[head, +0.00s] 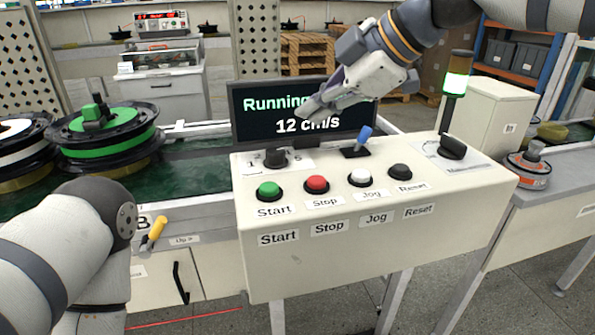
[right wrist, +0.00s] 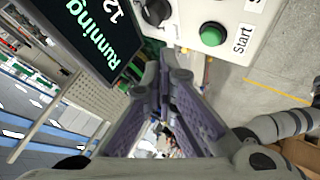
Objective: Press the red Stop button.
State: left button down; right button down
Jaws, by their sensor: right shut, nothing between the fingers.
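The red Stop button (head: 317,184) sits on the sloped top of the white control box (head: 370,245), between the green Start button (head: 269,190) and the white Jog button (head: 360,177). My right gripper (head: 308,113) is shut and empty. In the head view it shows in front of the screen, above and behind the button row, apart from the Stop button. In the right wrist view the fingertips (right wrist: 163,77) are together, with the Start button (right wrist: 213,34) beyond them; the Stop button does not show there. My left arm is at lower left, its gripper out of view.
The screen (head: 255,122) reads "Running" and 12 cm/s. A black selector knob (head: 275,158), a blue-tipped lever (head: 363,138) and a black Reset button (head: 400,173) are on the box. A lit signal tower (head: 456,85) stands behind right.

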aim_at(316, 181)
pick_arm(q)
jog(key=shift+s+d, duration=0.15)
jog(key=shift+d, duration=0.05)
pick_arm(e)
jog(key=shift+s+d, duration=0.15)
jog(key=shift+d, duration=0.05)
